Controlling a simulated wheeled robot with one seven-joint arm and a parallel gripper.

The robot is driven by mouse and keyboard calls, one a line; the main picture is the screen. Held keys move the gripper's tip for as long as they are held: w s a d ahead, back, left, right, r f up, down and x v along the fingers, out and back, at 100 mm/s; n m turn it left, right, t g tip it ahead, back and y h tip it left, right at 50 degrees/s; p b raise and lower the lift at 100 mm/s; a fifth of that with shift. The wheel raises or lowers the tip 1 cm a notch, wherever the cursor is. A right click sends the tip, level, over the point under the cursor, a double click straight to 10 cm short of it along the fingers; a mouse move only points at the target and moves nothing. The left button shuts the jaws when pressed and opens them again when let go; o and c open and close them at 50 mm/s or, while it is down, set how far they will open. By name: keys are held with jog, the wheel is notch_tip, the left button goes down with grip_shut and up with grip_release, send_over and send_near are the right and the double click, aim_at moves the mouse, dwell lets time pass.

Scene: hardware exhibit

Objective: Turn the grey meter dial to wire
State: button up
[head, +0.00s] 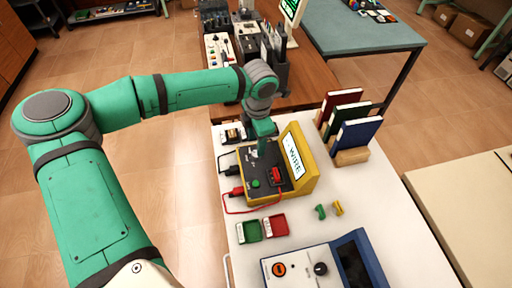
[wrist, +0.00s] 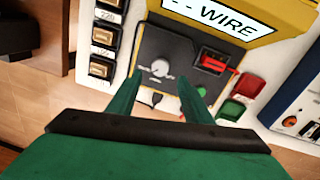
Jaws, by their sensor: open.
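The yellow meter (head: 306,178) stands on the white table with a dark control panel, and its display reads "WIRE"; in the wrist view the display (wrist: 222,18) shows "- - WIRE". The grey dial (wrist: 160,68) is on the dark panel (wrist: 185,48), with small markings below it that are too blurred to read. My gripper (head: 264,146) is over the panel, pointing down. In the wrist view its green fingers (wrist: 161,82) are open, one on each side of the dial's lower area. I cannot tell whether they touch it.
A red part (wrist: 214,62) sits on the panel right of the dial. Red and black leads plug into the meter's left side. Upright books (head: 356,135) stand behind right; a blue device (head: 318,268) is at the front.

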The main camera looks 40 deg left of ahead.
jog(key=shift+s+d+r, duration=0.1)
jog(key=shift+r, duration=2.25)
